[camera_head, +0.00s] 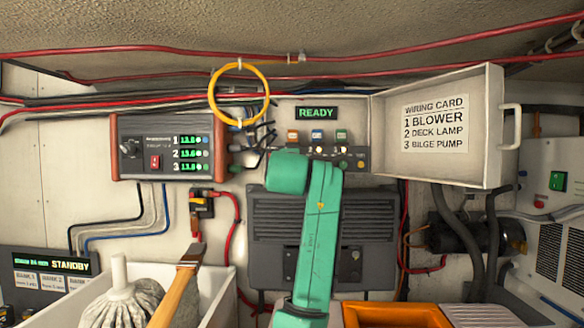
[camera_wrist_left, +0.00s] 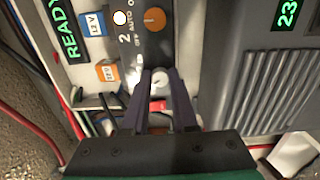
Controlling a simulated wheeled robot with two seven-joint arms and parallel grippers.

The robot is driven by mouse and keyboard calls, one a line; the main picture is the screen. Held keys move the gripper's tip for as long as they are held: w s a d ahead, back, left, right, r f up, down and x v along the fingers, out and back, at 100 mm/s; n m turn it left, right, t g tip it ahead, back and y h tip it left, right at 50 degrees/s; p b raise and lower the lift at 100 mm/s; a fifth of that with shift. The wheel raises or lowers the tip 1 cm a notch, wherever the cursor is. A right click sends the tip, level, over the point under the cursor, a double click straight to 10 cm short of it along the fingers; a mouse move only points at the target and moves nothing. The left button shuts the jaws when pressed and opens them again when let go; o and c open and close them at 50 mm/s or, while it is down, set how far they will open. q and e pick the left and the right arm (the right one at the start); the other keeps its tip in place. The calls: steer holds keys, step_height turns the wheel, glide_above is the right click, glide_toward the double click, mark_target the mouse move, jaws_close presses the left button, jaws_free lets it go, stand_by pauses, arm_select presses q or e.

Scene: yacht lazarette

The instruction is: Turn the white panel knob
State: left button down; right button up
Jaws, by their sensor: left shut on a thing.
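The white knob (camera_wrist_left: 160,82) sits on the dark strip of the switch panel in the left wrist view, level with the orange label (camera_wrist_left: 108,72). The two dark fingers of my left gripper (camera_wrist_left: 160,88) close on it from either side. In the head view my green left arm reaches up to the panel (camera_head: 286,112) and hides the white knob and the fingertips. The panel's display (camera_head: 317,113) reads READY. An orange knob (camera_wrist_left: 153,20) is beside the white one. My right gripper is not in view.
The open panel door (camera_head: 440,170) to the right carries a wiring card (camera_head: 435,122) listing 1 blower, 2 deck lamp, 3 bilge pump. A yellow ring (camera_head: 212,95) hangs near cables at upper left. A meter box (camera_head: 160,145) is farther left. An orange tray (camera_head: 395,308) lies below.

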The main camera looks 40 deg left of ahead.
arm_select(q)
steer(key=shift+n, duration=1.3)
steer(key=c, duration=0.7)
jaws_free()
steer(key=b+v, duration=0.6)
steer(key=v, duration=0.8)
steer(key=shift+s+d+b, duration=0.15)
steer(key=shift+b, duration=0.25)
